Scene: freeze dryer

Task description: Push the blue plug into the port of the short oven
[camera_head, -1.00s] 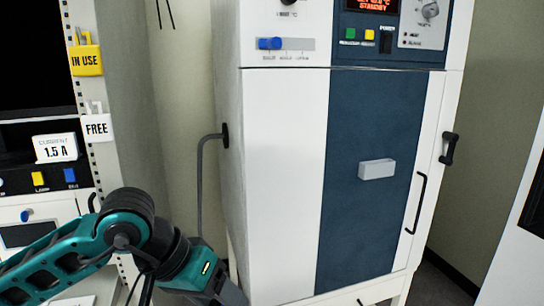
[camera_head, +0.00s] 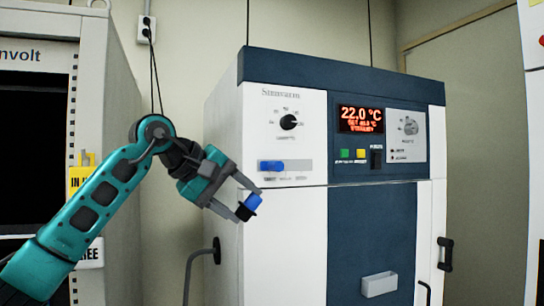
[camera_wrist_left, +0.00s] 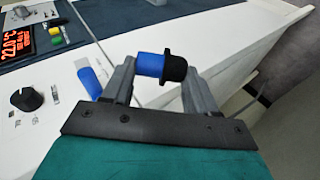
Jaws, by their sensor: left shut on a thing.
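The blue plug (camera_head: 253,201), a short blue cylinder with a black end (camera_head: 243,213), is between the fingertips of my left gripper (camera_head: 249,204). In the left wrist view my left gripper (camera_wrist_left: 160,72) is shut across the plug (camera_wrist_left: 150,64), with its black end to the right. The plug is in the air before the front left part of a white and dark blue oven (camera_head: 285,235), below its control panel. No port is clearly seen, and I cannot tell whether this is the short oven. My right gripper is not in view.
The panel has a blue slider (camera_head: 271,166), a black knob (camera_head: 288,122) and a red display (camera_head: 360,119). A grey pipe (camera_head: 190,275) enters the oven's side. A tall grey cabinet (camera_head: 112,120) stands left. A wall outlet (camera_head: 146,30) has black cords hanging from it.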

